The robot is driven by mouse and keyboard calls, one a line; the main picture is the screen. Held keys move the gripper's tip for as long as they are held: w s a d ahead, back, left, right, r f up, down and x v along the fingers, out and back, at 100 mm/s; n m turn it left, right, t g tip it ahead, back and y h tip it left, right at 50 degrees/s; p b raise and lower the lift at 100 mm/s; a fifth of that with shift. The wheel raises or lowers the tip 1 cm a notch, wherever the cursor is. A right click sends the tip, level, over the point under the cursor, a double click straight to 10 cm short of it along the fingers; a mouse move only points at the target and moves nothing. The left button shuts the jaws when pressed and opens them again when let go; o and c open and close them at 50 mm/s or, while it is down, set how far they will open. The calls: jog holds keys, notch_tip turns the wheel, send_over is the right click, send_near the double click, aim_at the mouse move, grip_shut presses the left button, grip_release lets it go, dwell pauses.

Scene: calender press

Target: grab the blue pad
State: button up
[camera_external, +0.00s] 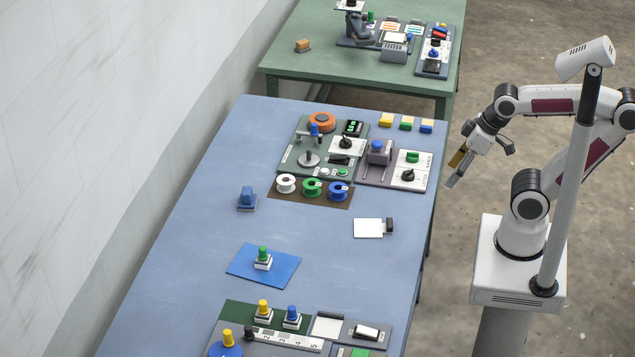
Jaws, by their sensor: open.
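A small blue pad (427,126) lies at the far right corner of the blue table, at the right end of a row of three small pads. A green pad (407,123) is beside it, and a yellow pad (386,120) is at the row's left end. My gripper (482,167) is open and empty. It hangs off the table's right edge, to the right of and nearer than the blue pad, not touching it.
A panel with knobs and a press (320,150) stands left of the pads. White, green and blue spools (312,188) sit in front of it. A blue block (247,198), a blue mat (285,268) and a white card (368,228) lie nearer. A green table (280,62) stands behind.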

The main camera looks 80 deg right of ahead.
aim_at(247, 190)
jog(key=shift+g, duration=0.7)
jog(key=w+f, duration=0.5)
jog(key=w, duration=1)
jog(key=w+f, duration=0.6)
jog(key=w, duration=0.8)
jog(key=w+f, duration=0.6)
jog(key=w, duration=0.9)
jog(key=shift+w+d, duration=0.3)
jog(key=shift+w, duration=0.05)
jog(key=shift+t, duration=0.6)
jog(key=w, duration=0.6)
jog(key=shift+w+r, duration=0.1)
jog(key=shift+r, duration=0.05)
jog(key=shift+t, duration=0.8)
jog(key=w+r, duration=0.4)
jog(key=shift+x, duration=1.25)
jog(key=shift+d+x, duration=0.2)
jog(key=shift+x, duration=2.4)
